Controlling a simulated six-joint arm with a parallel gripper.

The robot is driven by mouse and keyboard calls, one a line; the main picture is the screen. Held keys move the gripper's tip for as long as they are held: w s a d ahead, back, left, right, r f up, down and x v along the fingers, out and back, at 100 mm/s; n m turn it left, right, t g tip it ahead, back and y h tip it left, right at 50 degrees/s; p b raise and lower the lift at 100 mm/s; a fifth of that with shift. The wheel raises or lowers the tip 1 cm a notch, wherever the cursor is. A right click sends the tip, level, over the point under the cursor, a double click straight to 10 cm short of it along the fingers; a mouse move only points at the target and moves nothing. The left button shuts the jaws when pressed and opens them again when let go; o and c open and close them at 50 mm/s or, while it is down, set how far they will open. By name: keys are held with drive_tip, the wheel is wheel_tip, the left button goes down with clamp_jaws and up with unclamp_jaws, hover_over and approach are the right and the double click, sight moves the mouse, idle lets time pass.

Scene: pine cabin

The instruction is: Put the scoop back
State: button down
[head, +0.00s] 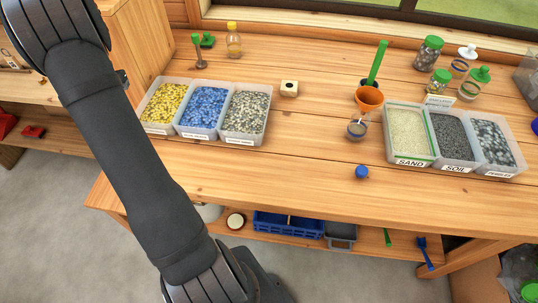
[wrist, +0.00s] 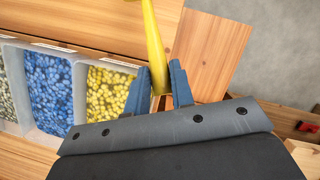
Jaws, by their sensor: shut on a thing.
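My gripper (wrist: 161,82) shows in the wrist view, its blue fingers shut on a long yellow handle, the scoop (wrist: 154,40). The handle runs up out of the top of that view, and a thin yellow piece crosses near its top left. The scoop's full shape is cut off. The yellow bin (wrist: 118,62) lies just left of the fingers. In the head view my gripper and the scoop are out of frame. There a green handle (head: 378,62) stands upright behind the orange funnel (head: 369,98), and a small wooden block with a dark hole (head: 289,88) stands mid-bench.
Clear bins of yellow (head: 163,127), blue (head: 203,104) and grey pebbles (head: 245,112) stand left of centre. Bins of sand (head: 408,134), soil (head: 452,136) and pebbles (head: 494,143) stand right. Lidded jars are at the back right. A blue cap (head: 362,171) lies near the front. Mid-bench is mostly clear.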

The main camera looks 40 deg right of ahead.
drive_tip(key=s+d, duration=0.2)
drive_tip(key=d, duration=0.3)
drive_tip(key=s+d+r, duration=0.1)
drive_tip(key=d, duration=0.4)
drive_tip(key=s+d+r, duration=0.1)
drive_tip(key=s+d, duration=0.1)
drive_tip(key=d, duration=0.3)
drive_tip(key=shift+s, duration=0.3)
drive_tip(key=s+d+r, duration=0.2)
drive_tip(key=s+d, duration=0.8)
drive_tip(key=d, duration=0.5)
drive_tip(key=s+d+r, duration=0.1)
drive_tip(key=s+d, duration=0.4)
drive_tip(key=s, duration=0.3)
drive_tip(key=s+d+r+t, duration=0.1)
drive_tip(key=s+d, duration=0.4)
drive_tip(key=s, duration=0.3)
drive_tip(key=s+d+r, duration=0.1)
drive_tip(key=s+d, duration=0.4)
drive_tip(key=s, duration=0.3)
drive_tip(key=shift+m, duration=0.4)
drive_tip(key=shift+w+a+f, duration=0.2)
drive_tip(key=shift+w+f, duration=2.65)
drive_tip(key=shift+w, duration=0.05)
drive_tip(key=shift+w+a+f, duration=0.2)
drive_tip(key=shift+w+f, duration=2.6)
drive_tip(key=shift+w, duration=0.05)
